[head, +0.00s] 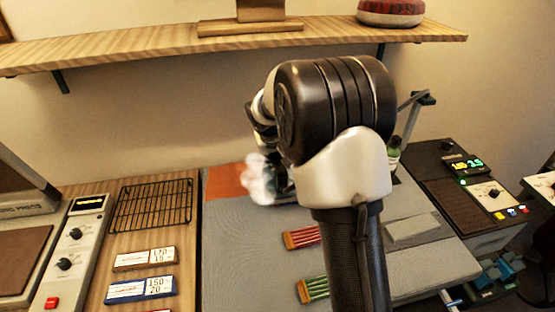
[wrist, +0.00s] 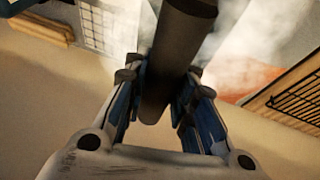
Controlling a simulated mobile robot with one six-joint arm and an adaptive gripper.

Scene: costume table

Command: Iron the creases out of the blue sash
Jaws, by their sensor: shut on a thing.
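In the wrist view my gripper (wrist: 160,85) is shut on a dark cylindrical handle (wrist: 178,50), apparently the iron's. White steam (wrist: 225,55) surrounds the handle's far end, and the iron's body is not clear. In the head view my arm hides most of the gripper; a white steam puff (head: 262,180) rises beside it above the grey pressing surface (head: 240,245). I cannot make out the blue sash; it may be behind my arm or the steam. A red striped piece (head: 301,238) and a green striped piece (head: 314,289) lie on the grey surface.
An orange-brown patch (head: 228,181) lies at the surface's back left. A control box with a lit display (head: 466,167) stands right. A wooden shelf (head: 150,47) hangs above. A green bottle (head: 394,150) is behind my arm.

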